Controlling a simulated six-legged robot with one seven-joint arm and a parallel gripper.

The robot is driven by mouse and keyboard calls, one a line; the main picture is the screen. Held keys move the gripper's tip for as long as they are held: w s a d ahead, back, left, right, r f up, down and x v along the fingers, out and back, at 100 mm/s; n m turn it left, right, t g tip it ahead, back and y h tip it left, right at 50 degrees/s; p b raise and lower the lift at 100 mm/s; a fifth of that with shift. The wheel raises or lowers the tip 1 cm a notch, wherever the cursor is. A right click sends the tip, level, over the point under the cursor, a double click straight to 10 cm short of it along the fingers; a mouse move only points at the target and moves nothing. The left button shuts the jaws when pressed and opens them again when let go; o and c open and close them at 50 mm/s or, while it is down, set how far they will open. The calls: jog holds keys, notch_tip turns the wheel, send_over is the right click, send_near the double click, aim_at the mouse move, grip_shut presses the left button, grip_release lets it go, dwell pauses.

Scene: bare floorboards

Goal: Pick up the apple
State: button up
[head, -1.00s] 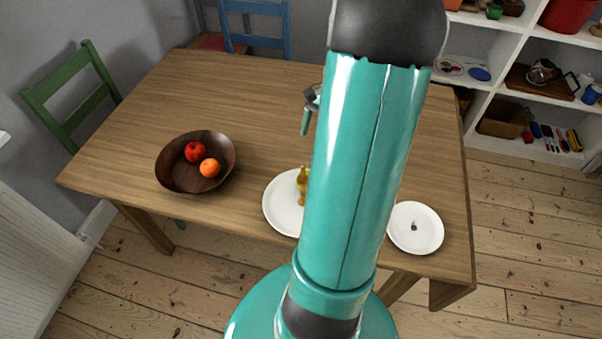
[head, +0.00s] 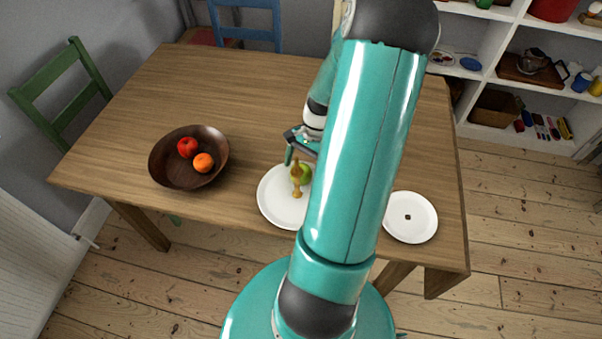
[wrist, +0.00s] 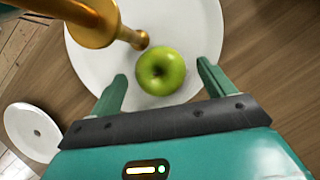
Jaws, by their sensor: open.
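A green apple (wrist: 160,72) lies on a white plate (wrist: 95,55) in the wrist view. My gripper (wrist: 160,80) is open there, with one finger on either side of the apple's near part. I cannot tell whether the fingers touch it. In the head view the green apple (head: 306,174) shows partly behind a brass-coloured turned object on the plate (head: 275,210). My gripper (head: 297,156) is just behind the apple there, partly hidden by my arm.
The brass-coloured object (head: 297,182) stands close beside the apple. A dark wooden bowl (head: 165,165) holds a red fruit (head: 187,147) and an orange (head: 203,163). A second white plate (head: 425,225) with a small dark item sits right.

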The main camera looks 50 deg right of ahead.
jog(key=shift+a+f, duration=0.15)
jog(key=shift+f, duration=0.3)
jog(key=shift+c, duration=0.4)
jog(key=c, duration=1)
jog(key=shift+c, duration=0.2)
jog(key=shift+r, duration=0.15)
